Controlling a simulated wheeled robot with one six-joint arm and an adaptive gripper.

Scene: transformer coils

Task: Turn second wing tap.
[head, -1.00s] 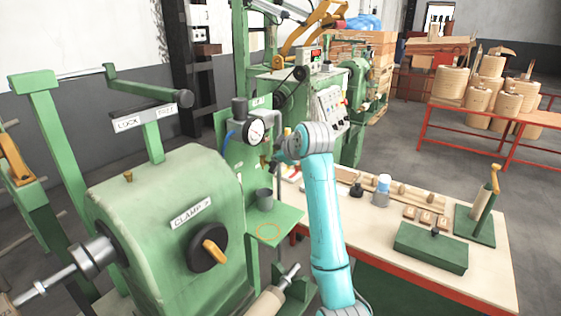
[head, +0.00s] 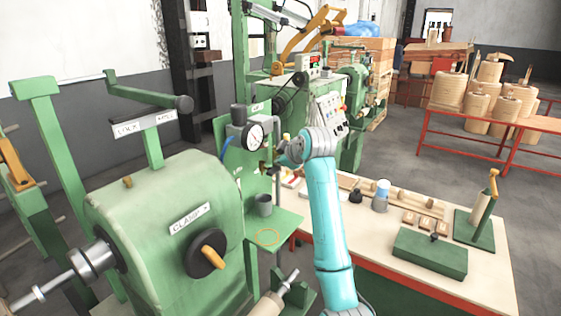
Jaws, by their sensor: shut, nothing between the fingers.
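The green panel (head: 228,150) carries a round white pressure gauge (head: 254,137). Below the gauge, small brass-coloured fittings (head: 263,167) show near a grey vertical pipe; they look like a wing tap, but they are too small to tell which tap or how it is turned. My gripper (head: 271,177) is dark, small and shut with nothing in it. It is close to these fittings at the panel's right side. I cannot tell whether it touches them. Any other tap is not clearly seen, and my gripper and wrist may hide part of this area.
A grey cup (head: 263,205) and an orange ring mark the green shelf (head: 285,222) below. The large green machine (head: 165,235) with a clamp knob (head: 206,252) stands left. A workbench (head: 345,220) with a green box (head: 430,253) and small parts lies right.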

